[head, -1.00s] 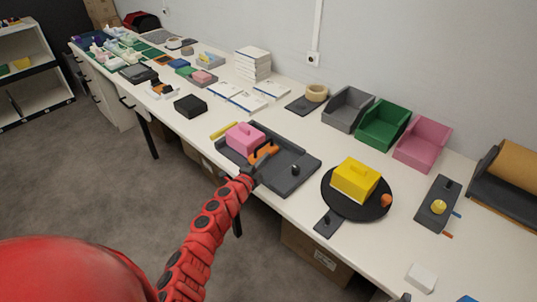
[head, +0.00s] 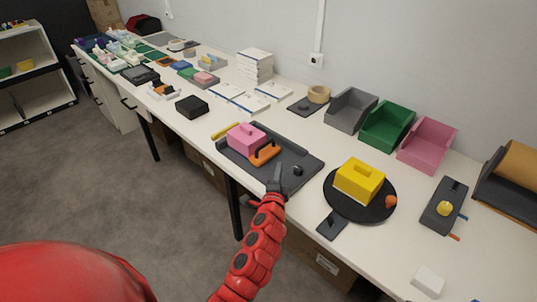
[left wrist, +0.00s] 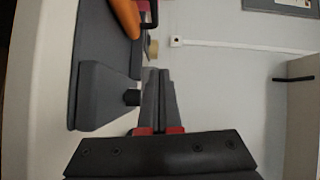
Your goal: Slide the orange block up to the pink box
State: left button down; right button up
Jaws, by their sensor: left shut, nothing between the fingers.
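The orange block (head: 265,154) lies on a dark grey tray (head: 308,163), close against the front right side of the pink box (head: 243,140). Whether they touch, I cannot tell. The pink box has a handle-like top and sits at the tray's left end. My left gripper (head: 277,175) is shut and empty near the tray's front edge, to the right of the orange block and apart from it. In the left wrist view its closed fingers (left wrist: 158,75) point ahead, with part of the orange block (left wrist: 125,16) at the top. My right gripper is out of view.
A black knob (head: 297,170) stands on the tray right of my left gripper. A yellow box (head: 359,180) sits on a round black plate farther right. Grey, green and pink bins stand along the wall.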

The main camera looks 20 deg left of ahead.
pick_arm(q)
jog(key=shift+s+d+r+n+g+y, duration=0.25)
jog(key=shift+s+r+n+g+y, duration=0.2)
jog(key=shift+n+g+y, duration=0.3)
jog(key=shift+s+r+y, duration=0.1)
jog(key=shift+y, duration=0.25)
jog(key=shift+a+n+g, duration=0.15)
jog(key=shift+n+g, duration=0.1)
jog(key=shift+g, duration=0.1)
send_near(266, 145)
jog(key=w, duration=0.1)
jog(key=w+d, duration=0.1)
jog(key=w, duration=0.1)
jog(key=w+d, duration=0.1)
jog(key=shift+w, duration=0.25)
jog(key=a, duration=0.1)
jog(key=w+a, duration=0.1)
jog(key=a+f, duration=0.1)
jog(key=shift+w, duration=0.3)
jog(key=shift+w+a, duration=0.2)
jog(key=shift+a, duration=0.25)
jog(key=shift+w+a+f, duration=0.1)
jog(key=shift+w+a, duration=0.05)
jog(key=shift+a, duration=0.35)
